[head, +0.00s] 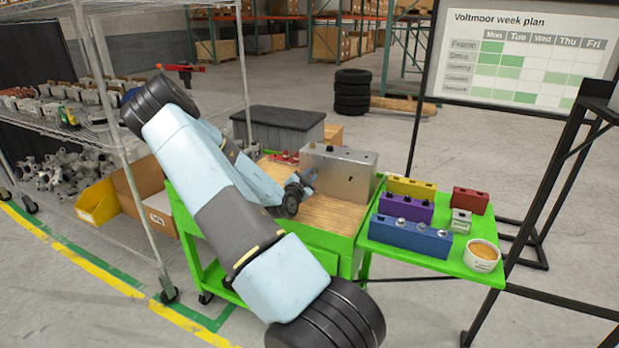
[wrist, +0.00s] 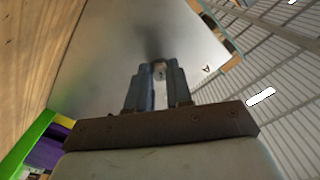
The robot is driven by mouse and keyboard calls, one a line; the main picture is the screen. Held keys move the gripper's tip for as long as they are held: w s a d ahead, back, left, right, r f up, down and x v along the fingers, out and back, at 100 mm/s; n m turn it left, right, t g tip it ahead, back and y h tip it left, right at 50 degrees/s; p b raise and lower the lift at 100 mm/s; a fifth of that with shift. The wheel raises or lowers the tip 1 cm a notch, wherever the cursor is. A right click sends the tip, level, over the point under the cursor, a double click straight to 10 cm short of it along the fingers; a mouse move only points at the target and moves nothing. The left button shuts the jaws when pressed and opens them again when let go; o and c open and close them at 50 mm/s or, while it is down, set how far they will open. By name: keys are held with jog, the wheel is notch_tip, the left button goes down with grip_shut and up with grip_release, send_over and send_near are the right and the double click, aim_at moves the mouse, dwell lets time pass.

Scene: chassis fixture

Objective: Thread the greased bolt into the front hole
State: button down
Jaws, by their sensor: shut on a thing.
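The chassis fixture, a silver metal box (head: 340,172), stands on the wooden bench top. My gripper (head: 307,178) is at the left end of the box in the head view. In the wrist view my gripper (wrist: 158,72) points at a flat metal face of the box (wrist: 110,50) marked with a letter A. Its two fingers are shut on a small pale grey thing, the bolt (wrist: 159,70), of which only a little shows. Whether its tip touches the face or is in a hole I cannot tell. The front hole is not visible, and grease cannot be made out.
A green side shelf (head: 385,236) at right carries yellow (head: 411,188), purple (head: 405,208), blue (head: 410,236) and red (head: 470,200) blocks, and a white cup (head: 482,262) with tan contents. Small red things (head: 284,157) lie behind my gripper. The bench top (head: 335,213) in front is clear.

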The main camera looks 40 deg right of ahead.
jog(key=m, duration=0.3)
jog(key=shift+d+r+m, duration=0.1)
jog(key=shift+d+m, duration=0.05)
jog(key=shift+m, duration=0.15)
jog(key=m, duration=0.3)
jog(key=shift+w+m, duration=0.1)
jog(key=shift+m, duration=0.3)
jog(key=m, duration=0.3)
jog(key=shift+d+r, duration=0.1)
jog(key=m, duration=0.4)
jog(key=shift+r+m, duration=0.1)
jog(key=shift+m, duration=0.2)
